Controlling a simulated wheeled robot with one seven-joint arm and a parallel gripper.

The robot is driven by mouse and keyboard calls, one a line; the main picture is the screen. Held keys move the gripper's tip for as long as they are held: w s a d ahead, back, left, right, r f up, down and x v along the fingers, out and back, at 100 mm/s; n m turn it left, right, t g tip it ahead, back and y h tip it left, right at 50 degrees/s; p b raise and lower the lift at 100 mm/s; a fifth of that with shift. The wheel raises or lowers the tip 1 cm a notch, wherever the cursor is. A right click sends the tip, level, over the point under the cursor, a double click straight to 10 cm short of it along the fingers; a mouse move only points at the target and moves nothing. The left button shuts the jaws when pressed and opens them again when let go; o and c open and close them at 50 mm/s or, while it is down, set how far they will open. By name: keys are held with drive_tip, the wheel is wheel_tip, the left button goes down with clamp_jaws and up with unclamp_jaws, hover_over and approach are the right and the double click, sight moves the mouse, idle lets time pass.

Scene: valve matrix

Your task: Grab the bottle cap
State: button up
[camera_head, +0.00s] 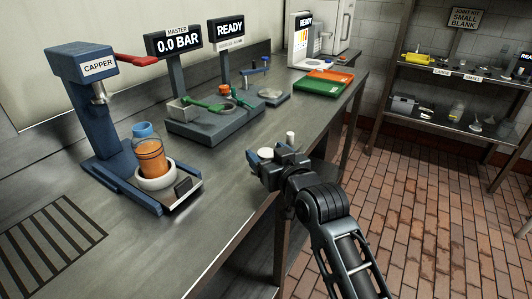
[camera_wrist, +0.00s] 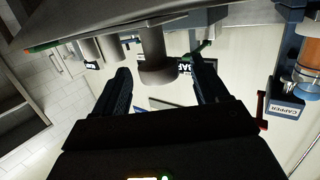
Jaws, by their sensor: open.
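A pale round cap-like piece (camera_head: 266,153) shows at my gripper (camera_head: 270,157), near the bench's front edge. In the wrist view, a grey piece with a wider end on a narrower stem (camera_wrist: 157,68) sits between the two dark fingers of my gripper (camera_wrist: 163,72). It looks like the same piece; I cannot tell whether the fingers touch it. The fingers are apart. A bottle with orange contents (camera_head: 150,157) and a blue top (camera_head: 142,130) stands in a white ring on the capper (camera_head: 97,65).
A small white cylinder (camera_head: 290,137) stands just beyond my gripper. A grey fixture with a green handle (camera_head: 205,115) stands behind on the bench (camera_head: 225,180). Orange and green trays (camera_head: 322,83) lie farther back. A shelf rack (camera_head: 455,75) stands across the brick floor.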

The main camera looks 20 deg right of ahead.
drive_tip(key=shift+w+f, duration=0.1)
drive_tip(key=shift+w, duration=0.55)
drive_tip(key=shift+c, duration=0.4)
drive_tip(key=c, duration=0.9)
drive_tip(key=shift+c, duration=0.3)
